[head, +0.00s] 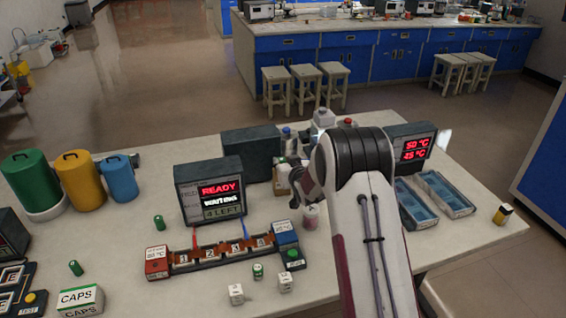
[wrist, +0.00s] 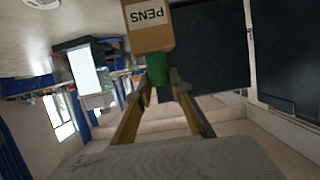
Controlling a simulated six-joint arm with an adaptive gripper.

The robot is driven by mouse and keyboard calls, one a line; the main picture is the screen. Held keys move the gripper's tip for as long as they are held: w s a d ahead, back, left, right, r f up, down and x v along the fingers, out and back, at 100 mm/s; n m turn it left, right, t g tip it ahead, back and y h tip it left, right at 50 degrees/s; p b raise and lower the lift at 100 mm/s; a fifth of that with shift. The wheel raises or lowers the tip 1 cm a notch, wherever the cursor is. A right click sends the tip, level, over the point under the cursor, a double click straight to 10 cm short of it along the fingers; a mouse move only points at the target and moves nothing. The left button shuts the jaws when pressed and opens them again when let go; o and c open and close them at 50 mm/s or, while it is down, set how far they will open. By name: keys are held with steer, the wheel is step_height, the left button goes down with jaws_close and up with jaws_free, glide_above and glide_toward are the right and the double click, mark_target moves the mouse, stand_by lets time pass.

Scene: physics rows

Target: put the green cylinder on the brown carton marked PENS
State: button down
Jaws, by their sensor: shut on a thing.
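The green cylinder (wrist: 157,70) is between the fingertips of my gripper (wrist: 154,88) in the wrist view. The gripper is shut on it. The brown carton marked PENS (wrist: 152,38) is right beside the cylinder's far end, with its lettering upside down in this view. I cannot tell whether cylinder and carton touch. In the head view my gripper (head: 297,184) is at the back of the table, and a small part of the carton (head: 282,178) shows to its left. The held cylinder cannot be made out there.
A READY display (head: 210,190) stands left of my gripper, with a dark box (head: 250,148) behind. A numbered rack (head: 222,250) lies in front. Blue trays (head: 443,190) and a temperature display (head: 411,145) are to the right. Other small green cylinders (head: 160,224) stand or lie on the table.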

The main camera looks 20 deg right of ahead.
steer(key=shift+f, duration=0.15)
steer(key=c, duration=1.8)
jaws_free()
steer(key=shift+r, duration=0.2)
steer(key=shift+v, duration=6)
